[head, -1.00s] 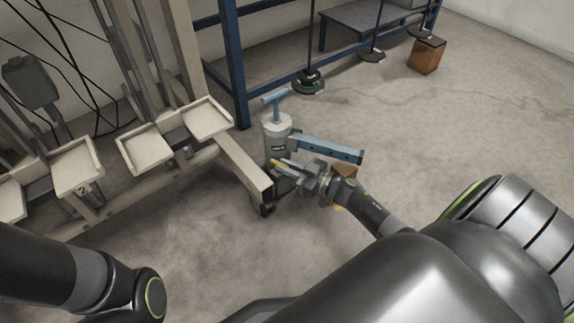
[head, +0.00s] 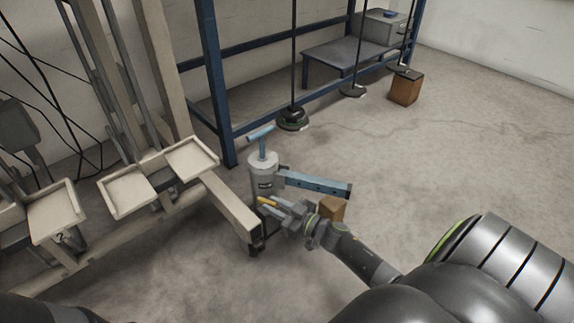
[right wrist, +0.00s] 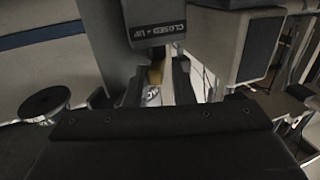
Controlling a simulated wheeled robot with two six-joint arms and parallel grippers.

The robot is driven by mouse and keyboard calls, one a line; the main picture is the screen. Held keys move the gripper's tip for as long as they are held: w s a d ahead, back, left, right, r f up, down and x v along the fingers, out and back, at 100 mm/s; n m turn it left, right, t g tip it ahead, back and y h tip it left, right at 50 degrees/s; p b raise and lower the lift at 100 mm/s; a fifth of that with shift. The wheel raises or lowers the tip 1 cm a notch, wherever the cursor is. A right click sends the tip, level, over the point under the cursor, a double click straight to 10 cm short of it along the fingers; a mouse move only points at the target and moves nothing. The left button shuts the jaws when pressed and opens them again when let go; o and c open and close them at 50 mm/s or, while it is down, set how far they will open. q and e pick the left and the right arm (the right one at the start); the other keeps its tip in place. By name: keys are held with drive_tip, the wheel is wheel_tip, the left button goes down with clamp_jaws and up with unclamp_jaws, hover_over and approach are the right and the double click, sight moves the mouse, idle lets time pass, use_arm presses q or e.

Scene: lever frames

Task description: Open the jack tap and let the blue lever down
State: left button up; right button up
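The jack (head: 263,178) is a pale grey cylinder with a blue T-handle on top, standing on the floor beside the beige frame. The blue lever (head: 315,184) sticks out from it to the right, nearly level. The yellow tap (head: 267,201) is low on the jack's front and shows in the right wrist view (right wrist: 155,74) below a label reading "CLOSED = UP", upside down. My right gripper (head: 274,208) is at the tap. Its fingers stand apart on either side of the tap; contact is not clear. My left gripper is out of view.
The beige frame's beam (head: 232,212) ends close left of the jack. A brown block (head: 331,208) is under the lever's outer end. A blue rack (head: 215,85) with hanging black discs (head: 292,119) stands behind. The floor at right is clear.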

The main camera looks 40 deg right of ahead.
drive_tip(key=p+v, duration=0.6)
drive_tip(key=v, duration=1.2)
drive_tip(key=a+r+n+t+y+p, duration=0.1)
drive_tip(key=a+r, duration=0.3)
drive_tip(key=r, duration=0.7)
drive_tip(key=w+a+r+n+t+y+p, duration=0.1)
drive_tip(key=a+r+t+y+p, duration=0.1)
drive_tip(key=r, duration=0.9)
drive_tip(key=w+a+r+n+t+y+p, duration=0.1)
drive_tip(key=a+r+t+p, duration=0.2)
drive_tip(key=r, duration=0.8)
drive_tip(key=shift+a+n+t+y+p, duration=0.4)
drive_tip(key=shift+a+p, duration=0.6)
drive_tip(key=shift+a, duration=0.95)
